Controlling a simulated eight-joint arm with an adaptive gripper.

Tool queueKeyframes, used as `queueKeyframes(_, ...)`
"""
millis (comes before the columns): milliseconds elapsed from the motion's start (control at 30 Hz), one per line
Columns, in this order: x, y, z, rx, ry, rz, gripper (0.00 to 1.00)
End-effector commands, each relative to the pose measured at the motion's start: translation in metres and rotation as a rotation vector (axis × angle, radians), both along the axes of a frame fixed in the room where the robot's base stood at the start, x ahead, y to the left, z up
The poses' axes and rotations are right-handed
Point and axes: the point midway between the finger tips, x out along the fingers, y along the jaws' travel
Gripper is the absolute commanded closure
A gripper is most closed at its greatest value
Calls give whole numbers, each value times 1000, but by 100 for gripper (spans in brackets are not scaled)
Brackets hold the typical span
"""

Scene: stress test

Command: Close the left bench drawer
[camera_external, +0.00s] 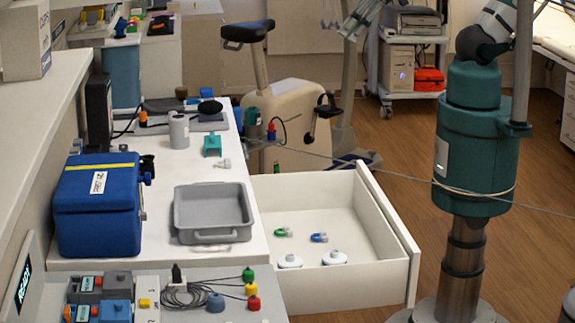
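The bench drawer (385,225) is white and pulled far out to the right from the white bench (262,262). Its front panel stands clear of the bench, in front of my arm's base. Inside lie a small green-ended piece (281,232), a small blue-ended piece (319,238) and two white round pieces (334,258) near its front wall. My teal arm column stands to the right of the drawer. The arm leaves the picture at the top, and my gripper cannot be made out. The drawer's inner end is partly hidden by the bench top.
On the bench are a grey tray (212,236), a blue box (97,212) and a grey canister (179,130). Cables and coloured knobs lie at the front. An exercise bike (282,120) stands behind the drawer. A thin cord crosses above the drawer. Wooden floor is open to the right.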

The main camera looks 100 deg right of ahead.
Motion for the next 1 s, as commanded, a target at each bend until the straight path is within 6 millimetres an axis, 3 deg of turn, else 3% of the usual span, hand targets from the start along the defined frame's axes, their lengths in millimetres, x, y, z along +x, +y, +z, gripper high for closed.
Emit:
queueKeyframes(267,10,31,-26,-44,40,125,87)
queueKeyframes(633,21,99,-81,-148,119,393,87)
queueKeyframes(1000,17,170,-142,-260,188,667,87)
